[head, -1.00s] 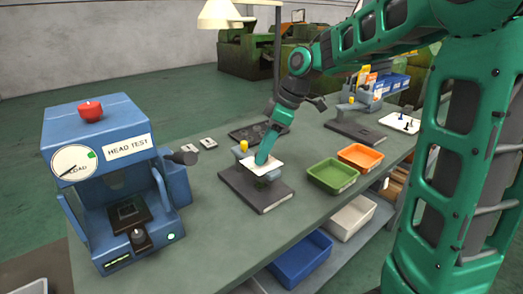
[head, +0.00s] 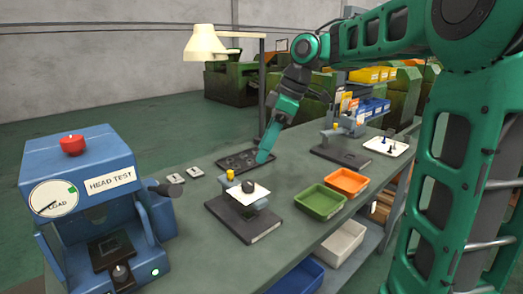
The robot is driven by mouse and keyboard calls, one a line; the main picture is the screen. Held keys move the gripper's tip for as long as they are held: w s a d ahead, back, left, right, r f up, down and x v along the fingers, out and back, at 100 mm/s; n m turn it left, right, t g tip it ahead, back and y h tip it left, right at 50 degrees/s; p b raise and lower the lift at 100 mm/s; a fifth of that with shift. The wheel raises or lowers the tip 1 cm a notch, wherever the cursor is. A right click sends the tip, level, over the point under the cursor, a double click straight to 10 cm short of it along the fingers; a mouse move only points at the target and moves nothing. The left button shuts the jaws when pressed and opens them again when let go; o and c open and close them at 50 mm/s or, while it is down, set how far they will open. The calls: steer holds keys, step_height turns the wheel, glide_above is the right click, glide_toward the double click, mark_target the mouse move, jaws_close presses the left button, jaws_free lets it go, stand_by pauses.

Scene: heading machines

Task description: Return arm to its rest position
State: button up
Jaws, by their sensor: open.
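My green arm reaches in from the right, and my gripper (head: 264,156) points down over the bench, near the dark tray (head: 246,161). It is open and I see nothing held in it. It is apart from the small fixture (head: 245,215), which carries a white plate (head: 262,194) with a dark round part (head: 248,187) on it. The gap between the fingers is too small to make out from here.
A green bin (head: 320,202) and an orange bin (head: 347,182) sit right of the fixture. A lamp (head: 205,43) rises behind the dark tray. A second fixture (head: 340,145) stands farther back.

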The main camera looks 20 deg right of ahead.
steer(key=s+d+f+m+g+h, duration=0.1)
steer(key=s+d+f+m, duration=0.4)
steer(key=s, duration=0.5)
steer(key=s+d+f+m+h, duration=0.1)
steer(key=s+d+f+m, duration=0.2)
steer(key=s+f+m, duration=0.55)
steer(key=s+d+f+m+g+h, duration=0.1)
steer(key=s+d+f+m+h, duration=0.3)
steer(key=s, duration=0.7)
steer(key=t, duration=0.4)
glide_toward(248, 182)
steer(key=x, duration=0.8)
steer(key=shift+f, duration=0.1)
